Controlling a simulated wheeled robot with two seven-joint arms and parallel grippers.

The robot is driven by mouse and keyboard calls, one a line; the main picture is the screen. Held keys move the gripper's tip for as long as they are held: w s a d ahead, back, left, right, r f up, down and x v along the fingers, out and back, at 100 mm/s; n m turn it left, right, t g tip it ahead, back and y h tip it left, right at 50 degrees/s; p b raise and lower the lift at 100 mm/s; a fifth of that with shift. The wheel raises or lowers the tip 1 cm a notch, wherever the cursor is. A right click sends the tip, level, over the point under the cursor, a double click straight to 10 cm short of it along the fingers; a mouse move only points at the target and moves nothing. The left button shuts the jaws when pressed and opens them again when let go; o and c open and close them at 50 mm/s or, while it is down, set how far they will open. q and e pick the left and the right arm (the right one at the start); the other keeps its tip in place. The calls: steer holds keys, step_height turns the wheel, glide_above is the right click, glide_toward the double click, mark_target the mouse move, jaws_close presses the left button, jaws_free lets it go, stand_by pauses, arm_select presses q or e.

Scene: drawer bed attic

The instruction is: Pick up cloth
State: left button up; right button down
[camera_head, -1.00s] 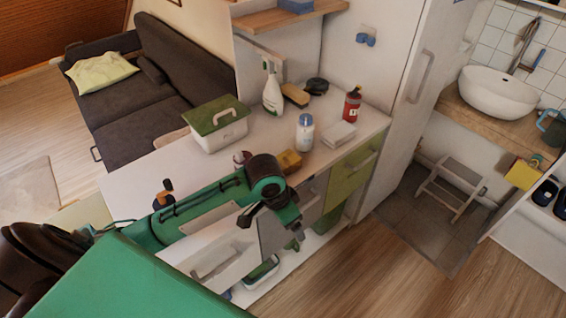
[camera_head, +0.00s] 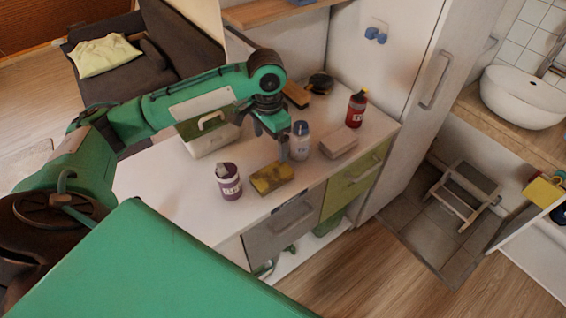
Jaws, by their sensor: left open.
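No item is plainly a cloth. A pale folded-looking block (camera_head: 338,145) lies on the counter (camera_head: 152,178) near its right end; I cannot tell whether it is a cloth. A yellow block (camera_head: 271,178) with dark patches, like a sponge, lies nearer the front edge. My left gripper (camera_head: 271,138) is open and points down above the counter, just left of a white bottle with a blue label (camera_head: 300,140) and behind the yellow block. It looks empty and partly overlaps the bottle in view. My right gripper is not in view.
A purple-and-white can (camera_head: 229,181), a white caddy with green lid (camera_head: 207,136), a red bottle (camera_head: 356,109), a brush (camera_head: 295,94) and a dark round item (camera_head: 320,83) stand on the counter. A step stool (camera_head: 462,190) stands on the floor.

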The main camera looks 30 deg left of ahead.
arm_select(q)
steer(key=f, duration=0.1)
glide_above(272, 173)
steer(key=f, duration=0.6)
steer(key=shift+w+a+p, duration=0.1)
steer(key=shift+a+p, duration=0.1)
steer(key=shift+p, duration=0.15)
steer(key=shift+w+f, duration=0.1)
steer(key=shift+f, duration=0.25)
steer(key=shift+s+d+f+p, duration=0.15)
steer(key=shift+f+p, duration=0.1)
steer(key=shift+f, duration=0.3)
steer(key=shift+s+f+p, duration=0.1)
steer(key=shift+f+p, duration=0.15)
steer(key=shift+f, duration=0.3)
step_height(272, 173, down, 3)
steer(key=shift+r, duration=0.2)
steer(key=shift+f, duration=0.4)
steer(key=c, duration=1.1)
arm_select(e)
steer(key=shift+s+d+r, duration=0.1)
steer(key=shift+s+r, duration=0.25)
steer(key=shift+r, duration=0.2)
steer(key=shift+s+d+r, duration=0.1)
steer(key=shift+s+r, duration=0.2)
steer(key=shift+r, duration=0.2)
